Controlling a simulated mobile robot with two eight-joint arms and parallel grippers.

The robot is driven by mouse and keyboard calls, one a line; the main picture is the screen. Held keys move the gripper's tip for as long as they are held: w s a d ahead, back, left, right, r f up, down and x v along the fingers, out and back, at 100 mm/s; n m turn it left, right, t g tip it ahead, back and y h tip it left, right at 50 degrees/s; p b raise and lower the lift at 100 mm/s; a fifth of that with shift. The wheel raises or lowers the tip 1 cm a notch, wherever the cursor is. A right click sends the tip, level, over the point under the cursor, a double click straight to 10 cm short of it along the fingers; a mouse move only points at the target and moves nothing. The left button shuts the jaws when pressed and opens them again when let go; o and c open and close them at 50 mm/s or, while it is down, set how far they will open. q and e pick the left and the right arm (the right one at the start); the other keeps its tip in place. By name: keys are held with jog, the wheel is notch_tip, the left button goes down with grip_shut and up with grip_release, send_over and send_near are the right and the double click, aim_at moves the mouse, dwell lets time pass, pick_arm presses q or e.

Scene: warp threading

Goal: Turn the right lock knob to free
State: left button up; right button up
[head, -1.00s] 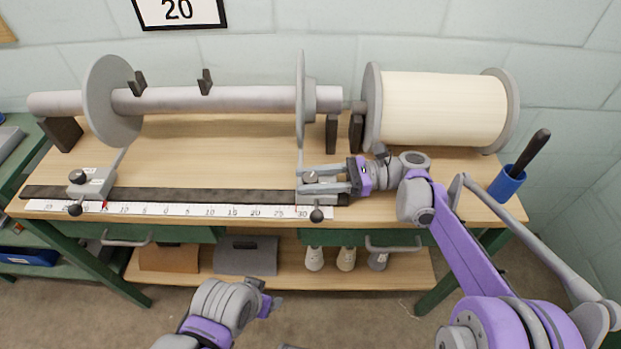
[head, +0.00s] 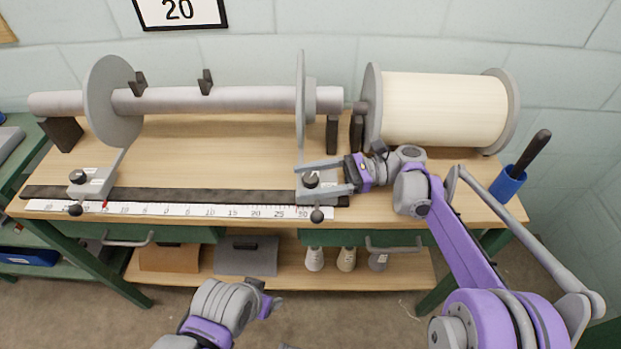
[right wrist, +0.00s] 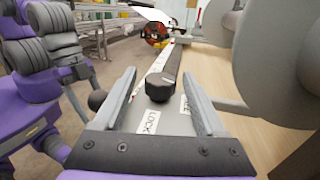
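The right lock knob (head: 311,180) is a small black knob on the grey right-hand clamp block (head: 304,196), at the right end of the dark rail. My right gripper (head: 307,178) is open, with one finger on each side of the knob and gaps visible. In the right wrist view the black knob (right wrist: 160,88) sits between the spread fingers (right wrist: 160,100). A LOCK label (right wrist: 147,122) shows in front of it; a second label is partly hidden by a finger. I cannot tell which way the knob points. My left gripper (head: 270,302) is low in front of the bench, its fingers unclear.
A black ball-ended handle (head: 317,215) projects from the block's front. A large grey disc (head: 300,95) stands behind, and a spool of cream thread (head: 442,108) sits to the right. The white ruler (head: 180,210) runs along the front edge. Bare wood (head: 220,150) lies behind the rail.

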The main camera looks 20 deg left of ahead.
jog(key=shift+w+d, duration=0.1)
jog(key=p+v, duration=0.1)
jog(key=v, duration=0.9)
jog(key=shift+w+d, duration=0.1)
jog(key=shift+d, duration=0.2)
jog(key=shift+f, duration=0.1)
